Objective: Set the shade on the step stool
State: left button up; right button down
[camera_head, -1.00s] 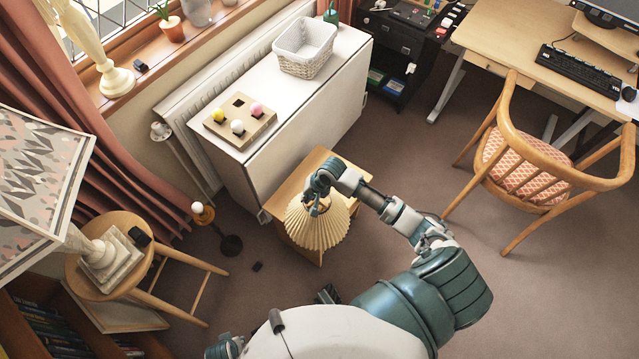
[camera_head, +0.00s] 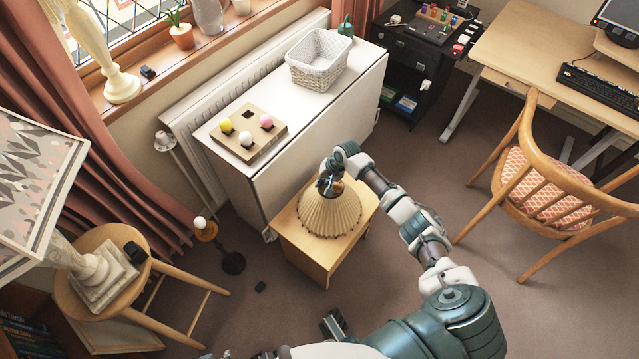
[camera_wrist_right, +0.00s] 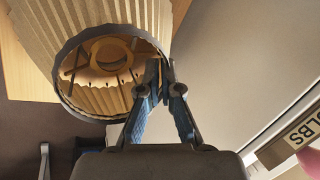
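The pleated tan shade (camera_head: 330,212) is upright over the top of the low wooden step stool (camera_head: 302,248) and seems to rest on it. My right gripper (camera_head: 327,186) is at the shade's upper rim. In the right wrist view, the shade (camera_wrist_right: 125,97) shows its dark-edged ring opening, and the fingertips of my right gripper (camera_wrist_right: 160,78) are close together at that rim, apparently pinching it. The contact between the shade's lower edge and the stool is hard to see. What looks like my left gripper (camera_head: 334,322) is low at the front, partly hidden by my body.
A white cabinet (camera_head: 318,125) stands behind the stool with a basket (camera_head: 319,75) and a board of coloured balls (camera_head: 249,148). A bare-bulb lamp (camera_head: 206,229) stands left. A round stool (camera_head: 87,243) carries a larger lamp. A chair (camera_head: 530,110) stands right.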

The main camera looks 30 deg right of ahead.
jog(key=shift+f, duration=0.15)
pick_arm(q)
jog(key=shift+w, duration=0.25)
pick_arm(e)
jog(key=shift+a, duration=0.1)
jog(key=c, duration=1.3)
grip_release()
pick_arm(q)
jog(key=shift+w+d, duration=0.1)
